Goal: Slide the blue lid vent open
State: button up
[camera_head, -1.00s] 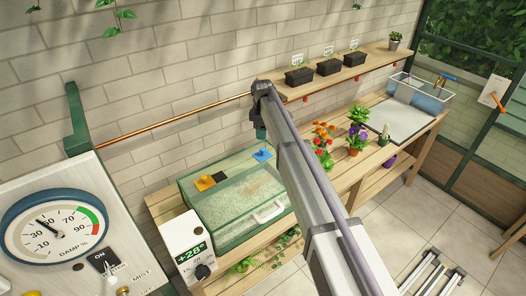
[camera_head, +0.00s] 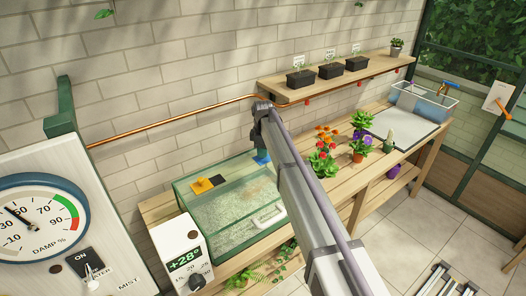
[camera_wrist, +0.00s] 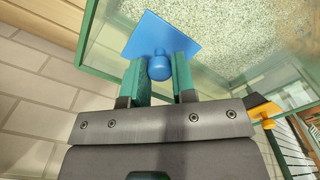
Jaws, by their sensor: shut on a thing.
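The blue lid vent (camera_head: 262,158) is a flat blue plate at the back right of the glass tank's lid (camera_head: 225,207). In the wrist view the blue vent (camera_wrist: 163,37) has a round knob (camera_wrist: 159,68) on it. My gripper (camera_wrist: 160,74) has its green fingers on either side of this knob and is shut on it. In the head view my arm partly hides the vent and the gripper. An orange vent (camera_head: 203,185) sits further left on the lid beside a dark square (camera_head: 217,179). The orange vent also shows in the wrist view (camera_wrist: 264,110).
The tank stands on a wooden bench (camera_head: 160,207) against the brick wall. A dial box (camera_head: 185,255) stands in front at left. Flower pots (camera_head: 359,154) stand to the right. A shelf (camera_head: 290,93) with black planters and a copper pipe (camera_head: 170,127) are above.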

grip_shut()
jog(key=shift+s, duration=0.1)
jog(key=s+a, duration=0.3)
jog(key=a, duration=0.1)
jog(key=shift+s+a, duration=0.2)
jog(key=shift+s, duration=0.2)
jog(key=shift+d, duration=0.1)
jog(key=shift+o, duration=0.7)
grip_release()
jog(key=o, duration=0.5)
jog(key=shift+a, duration=0.25)
jog(key=shift+c, duration=0.2)
jog(key=shift+d, duration=0.1)
